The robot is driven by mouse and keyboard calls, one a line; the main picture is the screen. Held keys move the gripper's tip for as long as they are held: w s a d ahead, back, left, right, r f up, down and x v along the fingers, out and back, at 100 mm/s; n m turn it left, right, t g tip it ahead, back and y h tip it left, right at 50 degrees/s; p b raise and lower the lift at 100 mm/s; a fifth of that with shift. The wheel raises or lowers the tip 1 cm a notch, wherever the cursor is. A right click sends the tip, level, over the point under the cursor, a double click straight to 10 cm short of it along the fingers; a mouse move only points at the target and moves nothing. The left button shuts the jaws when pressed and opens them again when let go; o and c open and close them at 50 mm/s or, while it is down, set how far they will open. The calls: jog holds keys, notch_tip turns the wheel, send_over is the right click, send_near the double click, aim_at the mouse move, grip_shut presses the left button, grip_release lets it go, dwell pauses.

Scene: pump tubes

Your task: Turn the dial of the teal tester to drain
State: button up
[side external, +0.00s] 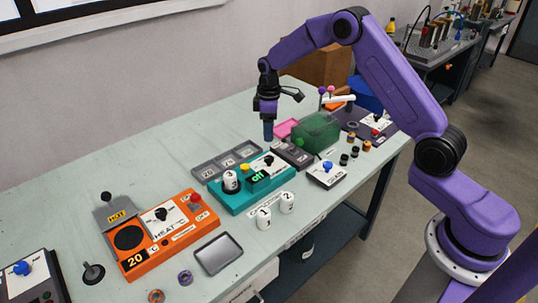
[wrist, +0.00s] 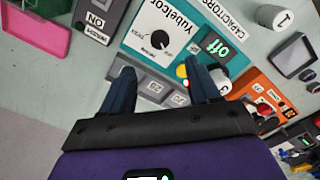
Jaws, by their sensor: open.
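The teal tester (side external: 236,202) sits mid-table in the side view, with a white plate carrying a black dial (side external: 268,160). The tester (wrist: 123,50) also shows in the wrist view, with its dial (wrist: 158,39) on a white plate of small lettering, too small to read surely. A green-lit display (wrist: 216,46) on it reads "off". A white cylinder (side external: 231,180) stands in the tester's left end. My gripper (side external: 268,138) points down above the tester's back edge near the dial. In the wrist view my gripper (wrist: 162,78) is open and empty, apart from the dial.
A grey three-part tray (side external: 226,160) lies behind the tester. A dark switch box (side external: 294,153) and a green translucent box (side external: 318,132) stand to its right. An orange heater (side external: 165,228) is to its left. White cylinders 1 (side external: 264,216) and 2 (side external: 287,202) stand in front.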

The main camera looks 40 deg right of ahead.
aim_at(269, 157)
notch_tip(269, 157, down, 11)
jog(key=shift+r, duration=0.1)
dwell(0.3)
jog(key=c, duration=1)
